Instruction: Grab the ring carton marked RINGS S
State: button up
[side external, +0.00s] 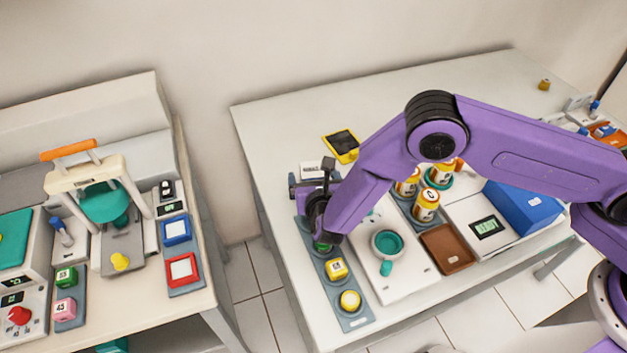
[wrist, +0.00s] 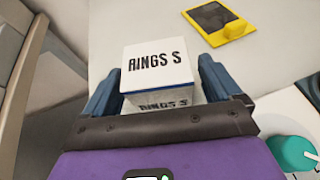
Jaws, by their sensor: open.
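The white ring carton marked RINGS S (wrist: 158,62) shows in the wrist view, with its lettered top and front face visible. My gripper (wrist: 160,82) is open, with one blue finger on each side of the carton in the picture. I cannot tell whether either finger touches it or how low the fingers reach. In the side view, a white carton (side external: 311,169) stands on the table just behind my gripper (side external: 318,212), partly covered by it.
A yellow-framed dark pad (side external: 341,146) lies behind the carton. A grey strip with yellow-topped items (side external: 337,270) runs toward the front edge. A white tray with a teal-lined cup (side external: 387,244) is to the right. Yellow cans (side external: 425,206) stand farther right. The table's back left is clear.

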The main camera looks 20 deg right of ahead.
jog(key=shift+w+f, duration=0.15)
jog(key=shift+w, duration=0.2)
jog(key=shift+c, duration=0.3)
jog(key=c, duration=1)
